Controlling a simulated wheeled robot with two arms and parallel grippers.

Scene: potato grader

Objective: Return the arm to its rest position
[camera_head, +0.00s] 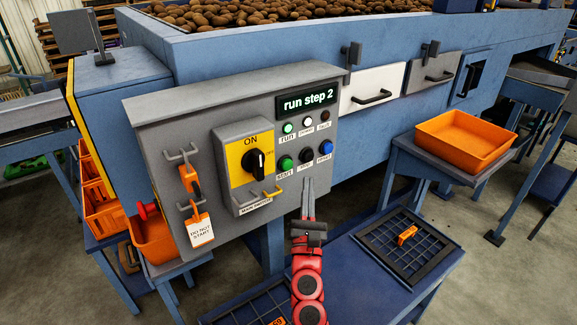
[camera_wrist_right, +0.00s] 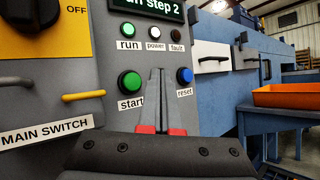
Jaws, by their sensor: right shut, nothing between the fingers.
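My right gripper (camera_head: 308,185) is shut and empty, with its fingertips in front of the lower part of the grey control panel (camera_head: 190,105). In the right wrist view its shut fingers (camera_wrist_right: 156,75) rise between the green start button (camera_wrist_right: 130,83) and the blue reset button (camera_wrist_right: 185,77), and they hide the button between these two. I cannot tell whether the fingertips touch the panel. My red right arm (camera_head: 308,280) reaches up from the bottom edge of the head view. My left gripper is not in view.
The panel's display (camera_head: 307,101) reads "run step 2" and the green run lamp (camera_head: 288,128) is lit. The main switch (camera_head: 255,160) sits left of the gripper. A blue table (camera_head: 350,275) with black grids lies below. An orange tray (camera_head: 440,155) stands at right.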

